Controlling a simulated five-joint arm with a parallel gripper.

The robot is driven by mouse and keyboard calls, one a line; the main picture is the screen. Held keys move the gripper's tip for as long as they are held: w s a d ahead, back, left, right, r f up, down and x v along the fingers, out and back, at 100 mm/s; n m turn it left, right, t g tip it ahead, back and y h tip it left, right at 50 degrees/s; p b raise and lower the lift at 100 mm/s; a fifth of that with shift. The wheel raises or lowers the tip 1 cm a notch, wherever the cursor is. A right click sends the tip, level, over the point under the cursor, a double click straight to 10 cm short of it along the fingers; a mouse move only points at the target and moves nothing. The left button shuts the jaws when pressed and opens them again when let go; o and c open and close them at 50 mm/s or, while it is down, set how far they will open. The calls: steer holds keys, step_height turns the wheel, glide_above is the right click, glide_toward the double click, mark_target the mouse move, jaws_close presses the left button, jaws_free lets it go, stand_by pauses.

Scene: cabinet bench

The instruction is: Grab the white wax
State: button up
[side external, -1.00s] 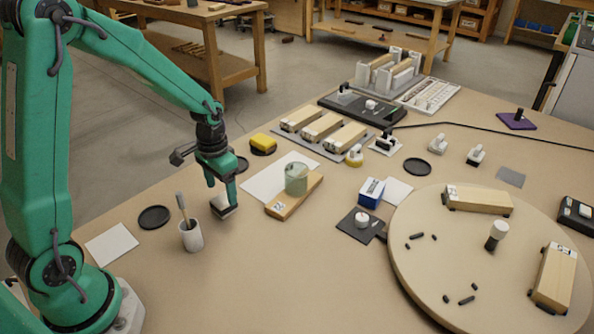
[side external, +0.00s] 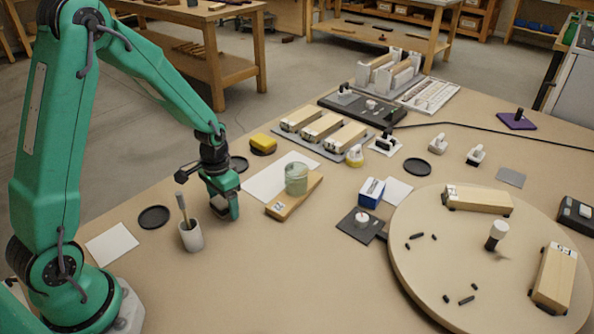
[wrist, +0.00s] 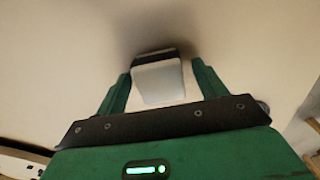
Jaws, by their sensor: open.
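The white wax (wrist: 157,82) is a pale block with a dark end, between the two fingers of my gripper (wrist: 162,70) in the wrist view. My gripper is open. In the side view my gripper (side external: 223,206) is down at the bench, right of the cup with a brush. Its fingers hide most of the block there; only a dark part shows between them.
The white cup with a brush (side external: 191,238) stands close on the left. A wooden board (side external: 279,210) bearing a greenish glass jar (side external: 296,180) lies to the right. A black disc (side external: 154,217) lies further left. The bench in front is clear.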

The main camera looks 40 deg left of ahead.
mark_target(224, 201)
steer(key=c, duration=1.1)
steer(key=shift+r, duration=0.1)
steer(key=shift+r, duration=0.75)
steer(key=r, duration=0.1)
steer(key=d+r, duration=0.1)
steer(key=r, duration=0.1)
steer(key=shift+s, duration=0.1)
steer(key=s+d+r, duration=0.4)
steer(key=d+r, duration=0.2)
steer(key=d, duration=0.4)
steer(key=shift+r, duration=0.15)
